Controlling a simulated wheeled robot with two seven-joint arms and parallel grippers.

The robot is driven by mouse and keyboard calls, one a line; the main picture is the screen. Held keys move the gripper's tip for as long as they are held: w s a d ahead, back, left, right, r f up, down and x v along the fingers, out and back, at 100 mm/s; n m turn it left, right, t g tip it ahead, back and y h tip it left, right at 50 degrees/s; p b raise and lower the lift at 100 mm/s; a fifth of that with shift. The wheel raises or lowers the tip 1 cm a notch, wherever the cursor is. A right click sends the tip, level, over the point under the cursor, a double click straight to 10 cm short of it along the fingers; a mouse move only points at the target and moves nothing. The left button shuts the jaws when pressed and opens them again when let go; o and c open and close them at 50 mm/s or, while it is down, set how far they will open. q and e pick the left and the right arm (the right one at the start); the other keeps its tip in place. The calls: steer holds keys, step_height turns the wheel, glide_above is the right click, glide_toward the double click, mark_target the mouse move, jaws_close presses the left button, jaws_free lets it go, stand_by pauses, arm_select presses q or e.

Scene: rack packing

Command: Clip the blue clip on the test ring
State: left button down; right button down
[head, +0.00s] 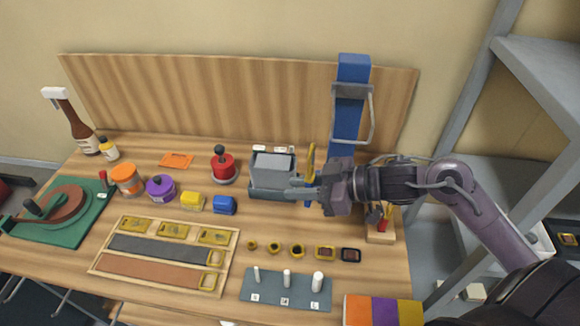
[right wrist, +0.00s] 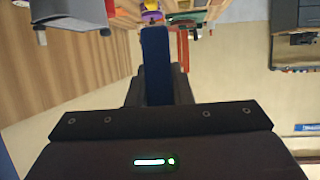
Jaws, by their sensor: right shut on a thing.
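My right gripper (head: 312,190) reaches in from the right over the back of the bench and is shut on a dark blue piece, which looks like the blue clip. In the right wrist view the blue clip (right wrist: 157,65) stands out from between the fingers. In the head view a bit of blue (head: 308,203) shows below the fingertips and a thin yellow piece (head: 311,157) above them. A grey metal loop (head: 371,118), apparently the test ring, hangs on a tall blue upright (head: 353,72), behind and above my gripper, apart from it. My left gripper is not in view.
A grey box (head: 272,178) stands just left of my gripper. A red pot (head: 223,168), a blue block (head: 225,205) and a yellow block (head: 192,202) stand further left. A wooden tray (head: 95,267) and a grey peg plate (head: 258,299) lie in front. A wooden holder (head: 381,237) is near the right edge.

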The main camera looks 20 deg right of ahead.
steer(key=s+d+r+n+g+y+p, duration=0.15)
steer(key=s+d+n+g, duration=0.25)
steer(key=s, duration=0.5)
steer(key=w+d+b, duration=0.2)
steer(key=w+b, duration=0.1)
steer(key=w, duration=0.3)
steer(key=shift+w+d+f+y+b, duration=0.25)
steer(key=shift+d+y+b, duration=0.05)
steer(key=shift+y+b, duration=0.05)
steer(key=shift+w+p, duration=0.1)
steer(key=shift+p, duration=0.2)
steer(key=shift+w+d, duration=0.3)
steer(key=shift+w, duration=0.35)
steer(key=shift+w+d, duration=0.25)
steer(key=shift+w, duration=0.35)
stand_by(1.5)
steer(key=shift+f+b, duration=0.55)
steer(key=shift+f, duration=0.2)
stand_by(0.3)
